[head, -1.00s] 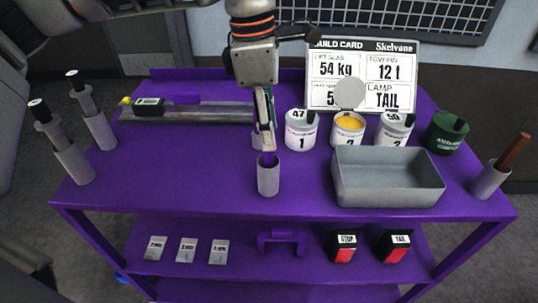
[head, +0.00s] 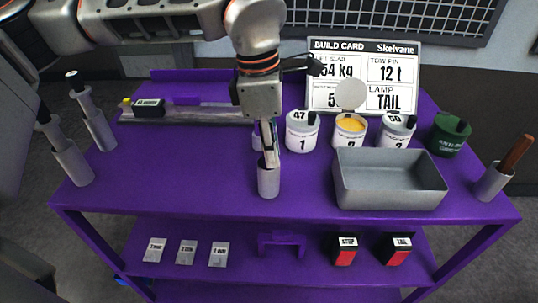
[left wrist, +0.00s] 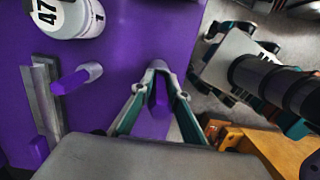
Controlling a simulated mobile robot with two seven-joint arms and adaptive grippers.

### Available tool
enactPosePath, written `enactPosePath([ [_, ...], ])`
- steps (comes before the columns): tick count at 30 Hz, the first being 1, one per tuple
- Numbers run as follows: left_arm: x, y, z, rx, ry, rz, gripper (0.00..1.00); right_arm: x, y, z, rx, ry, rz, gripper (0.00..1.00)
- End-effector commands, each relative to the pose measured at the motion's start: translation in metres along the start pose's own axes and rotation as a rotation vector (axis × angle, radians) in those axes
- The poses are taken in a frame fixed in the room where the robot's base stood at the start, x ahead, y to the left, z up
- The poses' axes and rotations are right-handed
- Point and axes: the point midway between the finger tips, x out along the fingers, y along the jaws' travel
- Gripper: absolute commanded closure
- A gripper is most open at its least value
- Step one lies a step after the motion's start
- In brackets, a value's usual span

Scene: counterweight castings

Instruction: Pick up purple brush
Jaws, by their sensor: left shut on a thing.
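My left gripper (head: 270,158) points down at the middle of the purple table, right above a grey cylindrical holder (head: 268,182). In the left wrist view its fingers (left wrist: 160,72) are shut on a purple upright piece (left wrist: 161,96), which I take to be the purple brush. In the head view the fingers hide the brush, and I cannot tell whether its lower end is still inside the holder. My right gripper is in neither view.
Close by stand numbered white cans (head: 301,132) and a grey open tray (head: 390,192). A pale cylinder (head: 257,142) is just behind the fingers. A brown-handled tool stands in a holder (head: 492,182) at right. A grey rail (head: 215,115) lies behind. The table's left middle is clear.

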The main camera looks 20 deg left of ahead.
Motion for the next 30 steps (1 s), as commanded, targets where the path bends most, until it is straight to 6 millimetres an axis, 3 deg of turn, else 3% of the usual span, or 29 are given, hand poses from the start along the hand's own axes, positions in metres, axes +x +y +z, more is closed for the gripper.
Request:
enactPosePath([
  [8, -0.006, 0.000, 0.001, -0.001, 0.000, 0.001, 1.00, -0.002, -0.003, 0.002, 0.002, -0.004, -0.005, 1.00],
  [14, -0.029, 0.001, 0.004, 0.000, -0.002, 0.004, 1.00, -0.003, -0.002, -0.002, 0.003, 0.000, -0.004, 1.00],
  [30, -0.138, 0.000, 0.017, -0.001, -0.002, 0.006, 1.00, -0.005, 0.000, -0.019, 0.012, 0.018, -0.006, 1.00],
])
